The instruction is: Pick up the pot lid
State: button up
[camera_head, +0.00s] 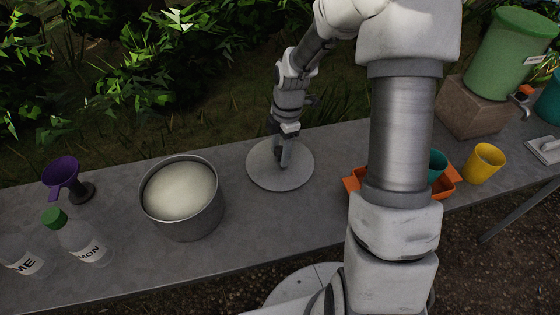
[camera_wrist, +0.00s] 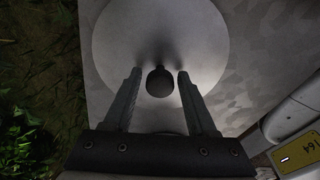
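The pot lid (camera_head: 262,172) is a flat grey disc lying on the grey table. In the wrist view the lid (camera_wrist: 195,40) fills the upper middle, with a dark round knob (camera_wrist: 160,82) at its centre. My gripper (camera_head: 284,160) points down over the lid. In the wrist view my gripper (camera_wrist: 158,80) is open, with one finger on each side of the knob and a gap on both sides. Whether the fingertips touch the lid cannot be told. The pot (camera_head: 183,222), a metal one with a pale content, stands open to the left of the lid.
On the table (camera_head: 115,278), a purple funnel (camera_head: 62,172) and two bottles, one (camera_head: 78,240) green-capped, stand left. Right of my arm are an orange tray (camera_head: 447,188), a yellow cup (camera_head: 485,164) and a green dispenser (camera_head: 505,55) on a block. Bushes grow behind.

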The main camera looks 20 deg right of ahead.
grip_shut()
